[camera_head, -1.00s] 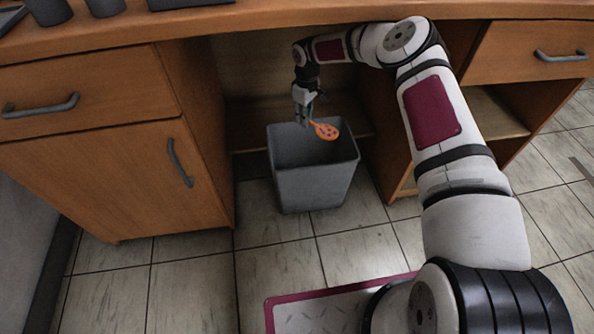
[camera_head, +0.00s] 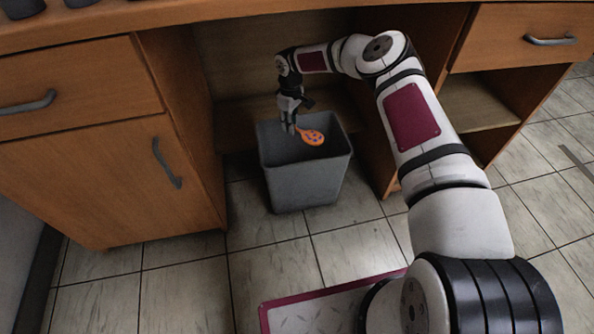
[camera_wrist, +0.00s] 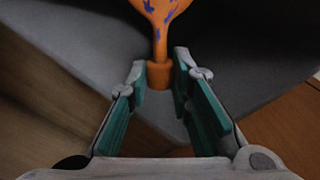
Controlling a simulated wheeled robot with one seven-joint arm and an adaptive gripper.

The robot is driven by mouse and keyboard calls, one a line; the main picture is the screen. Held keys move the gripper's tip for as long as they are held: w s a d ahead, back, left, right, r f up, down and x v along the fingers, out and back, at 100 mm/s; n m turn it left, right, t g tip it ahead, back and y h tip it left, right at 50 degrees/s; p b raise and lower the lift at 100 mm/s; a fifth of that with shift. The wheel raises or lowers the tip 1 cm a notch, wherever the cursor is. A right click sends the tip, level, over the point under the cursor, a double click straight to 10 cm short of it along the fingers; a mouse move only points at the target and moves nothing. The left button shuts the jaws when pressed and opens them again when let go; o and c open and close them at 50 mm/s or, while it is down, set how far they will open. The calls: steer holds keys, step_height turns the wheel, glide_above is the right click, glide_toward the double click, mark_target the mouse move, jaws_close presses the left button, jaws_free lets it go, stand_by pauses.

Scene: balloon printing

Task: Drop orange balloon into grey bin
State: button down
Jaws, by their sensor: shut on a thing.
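The orange balloon (camera_head: 312,137) has blue markings and hangs over the open mouth of the grey bin (camera_head: 306,188) in the head view. My gripper (camera_head: 291,128) is shut on the balloon's neck at the left part of the bin's opening. In the wrist view my gripper (camera_wrist: 161,77) has its two green-padded fingers on either side of the neck of the balloon (camera_wrist: 159,12), whose body runs out of the top of the picture. The grey bin (camera_wrist: 235,50) shows behind it. The bin stands upright on the floor. Its bottom is hidden.
The bin stands in the knee space of a wooden desk (camera_head: 250,27). A drawer cabinet (camera_head: 85,170) is close on the left, and a shelf unit (camera_head: 480,105) is on the right. Tiled floor (camera_head: 190,290) in front of the bin is clear.

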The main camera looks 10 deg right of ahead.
steer(key=c, duration=1.3)
jaws_free()
steer(key=shift+c, duration=0.2)
steer(key=shift+r, duration=0.15)
